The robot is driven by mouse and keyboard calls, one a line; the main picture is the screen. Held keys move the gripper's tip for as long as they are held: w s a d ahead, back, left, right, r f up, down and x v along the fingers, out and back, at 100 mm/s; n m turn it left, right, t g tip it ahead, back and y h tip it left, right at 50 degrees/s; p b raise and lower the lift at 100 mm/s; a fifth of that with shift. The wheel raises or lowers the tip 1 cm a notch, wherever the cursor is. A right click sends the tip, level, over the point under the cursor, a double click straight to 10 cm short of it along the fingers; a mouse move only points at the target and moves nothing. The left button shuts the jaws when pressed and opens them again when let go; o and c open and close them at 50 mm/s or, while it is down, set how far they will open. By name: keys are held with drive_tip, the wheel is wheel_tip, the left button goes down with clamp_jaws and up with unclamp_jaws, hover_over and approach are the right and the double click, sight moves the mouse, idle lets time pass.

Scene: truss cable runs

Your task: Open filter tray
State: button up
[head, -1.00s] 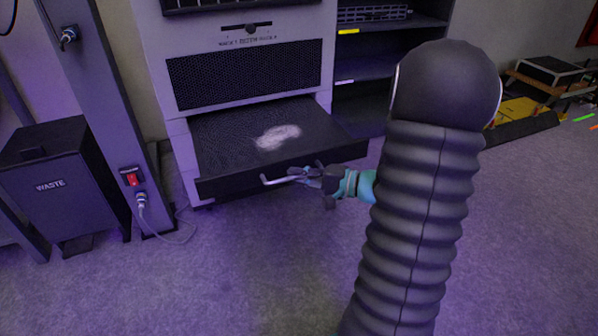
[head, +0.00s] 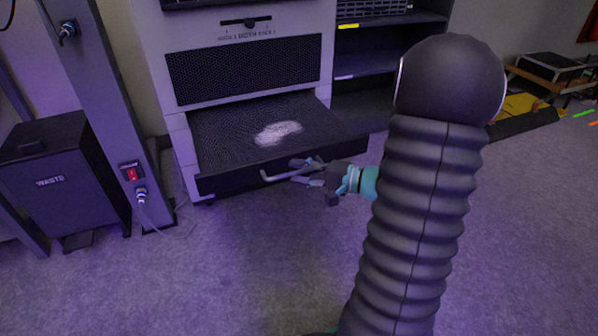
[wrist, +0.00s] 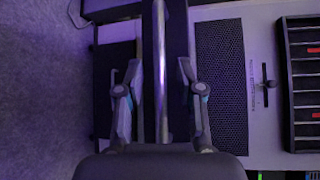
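The filter tray (head: 225,137) is a black mesh drawer pulled out from the bottom of the grey cabinet (head: 160,60). A pale patch of dust (head: 278,133) lies on its mesh. A silver bar handle (head: 278,177) runs along the tray's dark front. My gripper (head: 303,172) is at the right part of the handle, in front of the tray. In the wrist view the handle (wrist: 161,75) stands between the two fingers of my gripper (wrist: 160,75). The fingers are spread, with a gap on both sides of the bar.
A dark waste bin (head: 55,180) stands at the left, beside a grey post (head: 100,100) with a red switch (head: 132,174). A cable hangs near the post's foot. A dark shelf unit (head: 375,65) stands right of the cabinet. The carpet in front of the tray is clear.

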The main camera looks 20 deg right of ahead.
drive_tip(key=v, duration=1.1)
drive_tip(key=shift+s, duration=0.15)
drive_tip(key=shift+d, duration=0.15)
drive_tip(key=s+a+f+g+h+p, duration=0.2)
drive_tip(key=s+a+f+g+h, duration=0.3)
drive_tip(key=s+g, duration=0.5)
drive_tip(key=s+a+r+n+t+h+p, duration=0.1)
drive_tip(key=a+r+n+h+p, duration=0.2)
drive_tip(key=a+r, duration=0.4)
drive_tip(key=s+a+r+n+t+h+p, duration=0.2)
drive_tip(key=a+r+n+p, duration=0.3)
drive_tip(key=r, duration=1.1)
drive_tip(key=a+n+h, duration=0.1)
drive_tip(key=a+n, duration=0.1)
drive_tip(key=n, duration=0.1)
drive_tip(key=shift+s+a+t+p, duration=0.15)
drive_tip(key=shift+s+t+p, duration=0.05)
drive_tip(key=shift+t+p, duration=0.15)
